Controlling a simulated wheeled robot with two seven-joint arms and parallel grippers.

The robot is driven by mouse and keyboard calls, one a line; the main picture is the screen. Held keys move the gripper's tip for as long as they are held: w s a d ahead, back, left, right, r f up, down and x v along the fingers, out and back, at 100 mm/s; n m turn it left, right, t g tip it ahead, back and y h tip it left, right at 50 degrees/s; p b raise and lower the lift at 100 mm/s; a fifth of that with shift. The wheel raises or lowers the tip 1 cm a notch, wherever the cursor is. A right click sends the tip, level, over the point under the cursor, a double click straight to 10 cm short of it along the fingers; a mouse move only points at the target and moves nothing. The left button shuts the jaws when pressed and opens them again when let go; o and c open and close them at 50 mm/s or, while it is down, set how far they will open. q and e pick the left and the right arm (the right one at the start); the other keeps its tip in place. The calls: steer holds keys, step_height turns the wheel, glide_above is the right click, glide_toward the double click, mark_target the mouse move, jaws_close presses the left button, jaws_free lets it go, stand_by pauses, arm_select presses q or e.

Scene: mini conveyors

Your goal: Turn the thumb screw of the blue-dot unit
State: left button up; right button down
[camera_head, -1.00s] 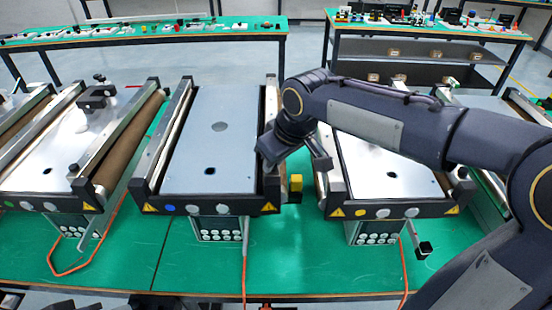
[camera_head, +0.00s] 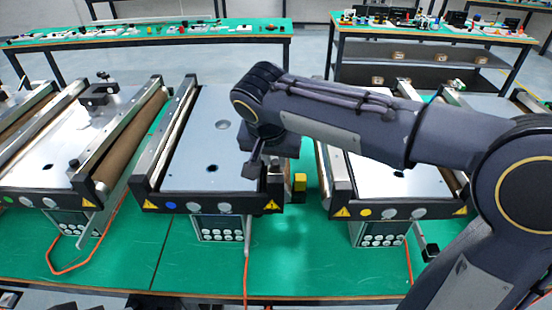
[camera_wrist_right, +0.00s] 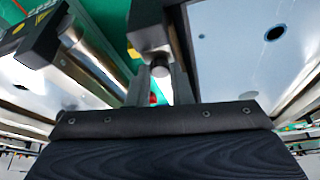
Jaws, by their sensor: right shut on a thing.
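The blue-dot unit is the middle conveyor (camera_head: 190,150), with a blue dot (camera_head: 171,206) on its dark front face. My right gripper (camera_head: 262,176) is at this unit's front right corner, reaching down from above. In the right wrist view the two fingers (camera_wrist_right: 160,84) are close together around a small grey cylindrical part, which seems to be the thumb screw (camera_wrist_right: 160,68), below a grey block. In the head view the screw is hidden by my gripper and the end of the unit. My left gripper is not in view.
A yellow block (camera_head: 299,182) is just right of the gripper. A yellow-dot conveyor (camera_head: 385,175) stands to the right and another conveyor (camera_head: 60,150) to the left. Orange cables hang at the front. The green table (camera_head: 300,260) is mostly clear in front.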

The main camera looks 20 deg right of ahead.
steer(key=m, duration=0.2)
steer(key=shift+w+a+m+g+h, duration=0.1)
steer(key=shift+a+m+g+h, duration=0.05)
steer(key=shift+m+g+h, duration=0.2)
steer(key=m+h, duration=0.1)
steer(key=m, duration=0.2)
steer(key=shift+w+g, duration=0.1)
steer(key=shift+g, duration=0.25)
steer(key=m+g, duration=0.1)
steer(key=m, duration=0.1)
steer(key=m+p, duration=0.1)
steer(key=m, duration=0.1)
steer(key=shift+w+a+m+g+h, duration=0.1)
steer(key=shift+w+m+g+h, duration=0.05)
steer(key=shift+m+g+h, duration=0.25)
steer(key=c, duration=1.3)
jaws_free()
steer(key=shift+r, duration=0.1)
